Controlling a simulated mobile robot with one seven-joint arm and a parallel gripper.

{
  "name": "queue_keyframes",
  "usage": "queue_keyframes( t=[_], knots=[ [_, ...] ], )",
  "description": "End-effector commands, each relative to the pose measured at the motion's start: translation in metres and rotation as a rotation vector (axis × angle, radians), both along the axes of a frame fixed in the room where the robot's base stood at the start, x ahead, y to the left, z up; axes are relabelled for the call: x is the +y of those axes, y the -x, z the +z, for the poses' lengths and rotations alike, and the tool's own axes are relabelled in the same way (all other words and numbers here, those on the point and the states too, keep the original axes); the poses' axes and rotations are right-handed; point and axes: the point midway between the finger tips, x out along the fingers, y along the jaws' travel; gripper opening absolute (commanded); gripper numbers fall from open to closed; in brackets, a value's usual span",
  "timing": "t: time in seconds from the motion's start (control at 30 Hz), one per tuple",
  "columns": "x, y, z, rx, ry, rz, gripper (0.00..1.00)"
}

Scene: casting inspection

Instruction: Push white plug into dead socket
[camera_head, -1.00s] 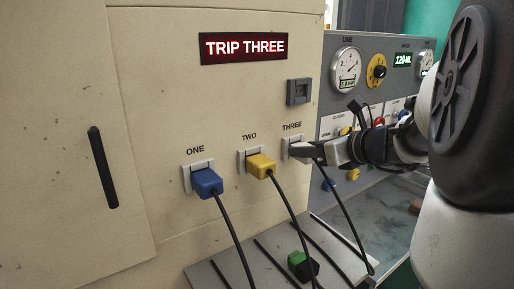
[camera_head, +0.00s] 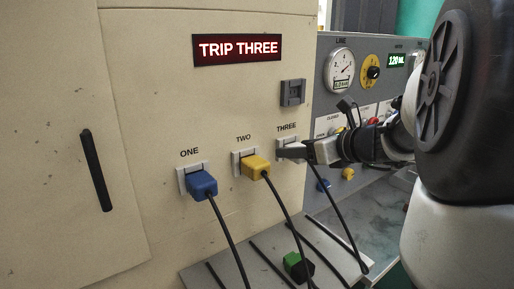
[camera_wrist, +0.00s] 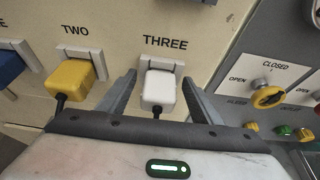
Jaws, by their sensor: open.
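The white plug (camera_wrist: 159,89) sits at the socket labelled THREE (camera_wrist: 161,65) on the beige cabinet, its cord hanging below. I cannot tell how deep it sits. My gripper (camera_wrist: 158,80) is open, with one finger on each side of the plug and visible gaps between in the wrist view. In the head view my gripper (camera_head: 294,150) is at socket THREE and hides most of the white plug. The display (camera_head: 238,50) reads TRIP THREE in lit letters.
A blue plug (camera_head: 201,185) is in socket ONE and a yellow plug (camera_head: 255,166) in socket TWO, cords hanging. A green plug (camera_head: 297,266) lies on the slotted shelf (camera_head: 232,265) below. A grey gauge panel (camera_head: 340,100) with knobs stands close on the right.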

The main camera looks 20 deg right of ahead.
Motion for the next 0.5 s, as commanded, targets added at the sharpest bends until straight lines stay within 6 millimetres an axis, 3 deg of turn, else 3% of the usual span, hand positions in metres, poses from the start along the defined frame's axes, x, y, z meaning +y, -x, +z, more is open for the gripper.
queue_keyframes(
  t=[0.27,0.5],
  knots=[
    [-0.006,0.013,0.009,-0.001,0.001,-0.004,0.59],
    [-0.023,0.06,0.033,0.0,0.0,-0.005,0.59]
  ],
)
